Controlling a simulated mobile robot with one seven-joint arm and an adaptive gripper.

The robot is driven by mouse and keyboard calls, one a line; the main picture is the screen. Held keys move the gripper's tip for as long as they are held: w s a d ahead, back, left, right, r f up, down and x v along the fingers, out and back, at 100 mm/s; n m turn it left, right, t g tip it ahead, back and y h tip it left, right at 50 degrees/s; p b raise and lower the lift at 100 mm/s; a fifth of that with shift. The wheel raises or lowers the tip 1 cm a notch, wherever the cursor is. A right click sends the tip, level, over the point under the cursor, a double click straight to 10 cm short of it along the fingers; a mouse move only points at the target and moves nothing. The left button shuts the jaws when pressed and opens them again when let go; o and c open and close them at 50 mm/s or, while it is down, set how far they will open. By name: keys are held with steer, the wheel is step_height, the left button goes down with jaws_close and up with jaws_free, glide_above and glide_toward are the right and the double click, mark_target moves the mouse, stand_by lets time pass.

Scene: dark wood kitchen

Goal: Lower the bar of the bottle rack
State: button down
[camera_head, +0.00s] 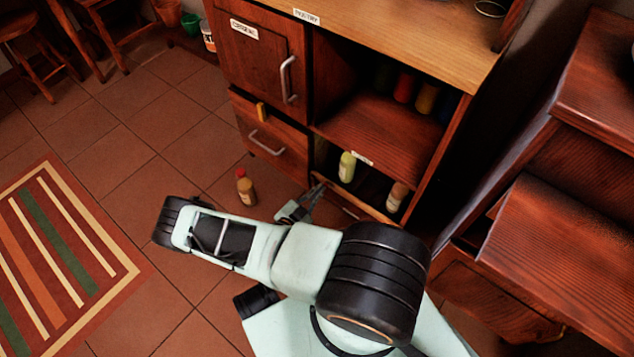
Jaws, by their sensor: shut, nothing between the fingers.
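The bottle rack (376,196) is the low open compartment at the bottom right of the wooden cabinet. A yellow-green bottle (347,167) and a brownish bottle (396,197) stand in it. A thin strip, which may be the bar (348,209), shows low at the rack's front; its exact position is hard to tell. My gripper (317,193) is shut and empty at the left front of the rack, close to the strip. I cannot tell whether they touch. My arm hides part of the area below the rack.
A bottle with a red cap (245,187) stands on the tiled floor left of my gripper. A closed drawer (268,137) and door (262,62) are on the cabinet's left. Wooden furniture (570,250) stands close on the right. A striped rug (62,265) lies at left.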

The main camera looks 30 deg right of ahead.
steer(key=shift+w+a+f, duration=0.1)
steer(key=shift+a+f, duration=0.05)
steer(key=shift+f, duration=0.7)
step_height(320, 180, up, 11)
steer(key=shift+d, duration=0.2)
stand_by(0.5)
